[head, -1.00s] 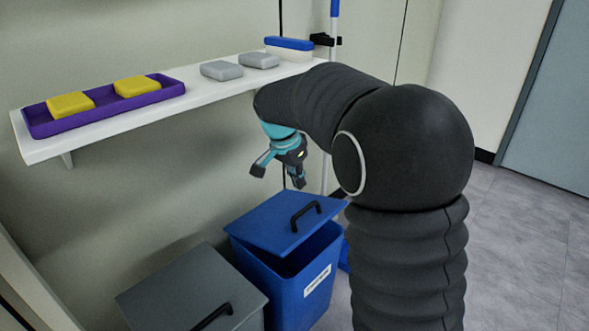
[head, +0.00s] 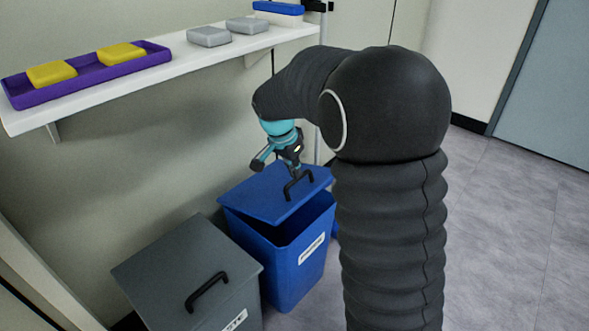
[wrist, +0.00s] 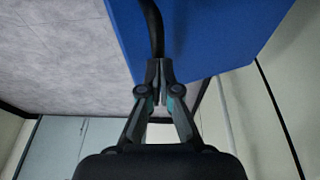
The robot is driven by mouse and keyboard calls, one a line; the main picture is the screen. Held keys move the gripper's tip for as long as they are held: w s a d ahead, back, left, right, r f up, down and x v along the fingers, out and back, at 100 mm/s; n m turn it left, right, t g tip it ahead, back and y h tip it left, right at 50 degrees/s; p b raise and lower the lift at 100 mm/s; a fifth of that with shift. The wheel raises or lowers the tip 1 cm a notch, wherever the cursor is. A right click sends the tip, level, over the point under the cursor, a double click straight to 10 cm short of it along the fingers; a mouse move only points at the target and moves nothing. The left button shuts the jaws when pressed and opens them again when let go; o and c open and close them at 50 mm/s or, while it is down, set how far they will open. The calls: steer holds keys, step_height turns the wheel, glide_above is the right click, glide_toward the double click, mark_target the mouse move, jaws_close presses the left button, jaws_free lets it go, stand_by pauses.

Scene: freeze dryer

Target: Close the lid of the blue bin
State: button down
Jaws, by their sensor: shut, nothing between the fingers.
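The blue bin (head: 292,268) stands on the floor, with a white label on its front. Its blue lid (head: 262,196) is ajar, tilted with its front edge raised and a dark gap below it. The lid carries a black handle (head: 299,187). My gripper (head: 288,172) is over the lid, right by the handle. In the wrist view, my gripper (wrist: 160,66) has its fingertips together at the end of the black handle (wrist: 153,28), with the blue lid (wrist: 215,35) behind. The fingers hold nothing; whether they touch the handle or lid is unclear.
A grey bin with a closed lid (head: 165,270) stands close at the left. A white shelf (head: 185,68) above holds a purple tray (head: 88,80) with yellow sponges, grey blocks (head: 209,37) and a blue-topped box (head: 278,10). Open floor (head: 490,240) lies at the right.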

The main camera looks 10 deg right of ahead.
mark_target(307, 197)
steer(key=s+f+b, duration=0.1)
steer(key=f+b, duration=0.1)
steer(key=b, duration=0.1)
steer(key=s+d+f+t+y+b, duration=0.1)
steer(key=f+b, duration=0.2)
steer(key=s+d+f+t+b, duration=0.1)
steer(key=f+b, duration=0.2)
steer(key=b, duration=0.1)
steer(key=shift+s+d, duration=0.15)
steer(key=shift+d, duration=0.1)
steer(key=shift+s+f, duration=0.15)
steer(key=shift+f, duration=0.05)
